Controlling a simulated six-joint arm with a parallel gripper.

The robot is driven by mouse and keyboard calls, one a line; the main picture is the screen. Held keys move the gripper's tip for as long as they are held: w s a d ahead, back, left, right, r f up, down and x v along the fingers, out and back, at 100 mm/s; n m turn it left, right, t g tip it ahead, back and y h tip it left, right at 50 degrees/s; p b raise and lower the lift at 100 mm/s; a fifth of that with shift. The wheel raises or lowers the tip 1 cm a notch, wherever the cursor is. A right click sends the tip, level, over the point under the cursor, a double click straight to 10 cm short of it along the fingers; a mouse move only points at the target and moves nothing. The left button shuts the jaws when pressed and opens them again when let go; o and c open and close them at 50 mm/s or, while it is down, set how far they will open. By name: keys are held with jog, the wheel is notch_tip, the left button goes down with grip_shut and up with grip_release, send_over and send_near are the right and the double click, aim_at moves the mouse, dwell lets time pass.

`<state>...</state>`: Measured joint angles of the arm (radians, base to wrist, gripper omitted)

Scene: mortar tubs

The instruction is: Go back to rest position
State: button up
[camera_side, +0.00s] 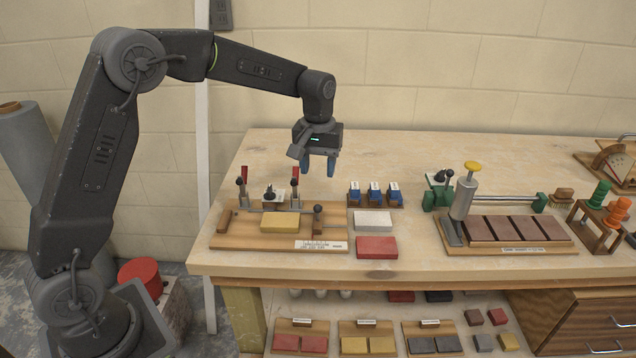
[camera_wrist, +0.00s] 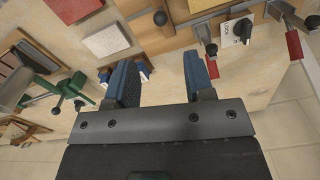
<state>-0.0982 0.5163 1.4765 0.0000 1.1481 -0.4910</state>
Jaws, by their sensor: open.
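My gripper (camera_side: 318,162) is open and empty, pointing down in the air above the back of the wooden workbench (camera_side: 420,160). In the side view it hangs behind and above the wooden clamp fixture (camera_side: 225,240) and left of the blue blocks (camera_side: 375,194). In the wrist view the two blue fingers of my gripper (camera_wrist: 162,85) stand apart with nothing between them.
The fixture holds a yellow block (camera_side: 286,226) and has upright clamps with red handles. A white block (camera_side: 373,222) and a red block (camera_side: 376,247) lie right of it. The bench's back strip is clear.

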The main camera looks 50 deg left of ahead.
jog(key=shift+r, duration=0.4)
jog(key=s+d+r+m+t, duration=0.3)
jog(key=s+r, duration=0.7)
jog(key=s, duration=0.5)
jog(key=s+d+f+m+t, duration=0.1)
jog(key=s+f+m+t, duration=0.1)
jog(key=s, duration=1.1)
jog(key=shift+s+d+f+m+t, duration=0.15)
jog(key=shift+s+d+m+t, duration=0.2)
jog(key=shift+m, duration=0.55)
jog(key=shift+w, duration=0.1)
jog(key=shift+c, duration=0.2)
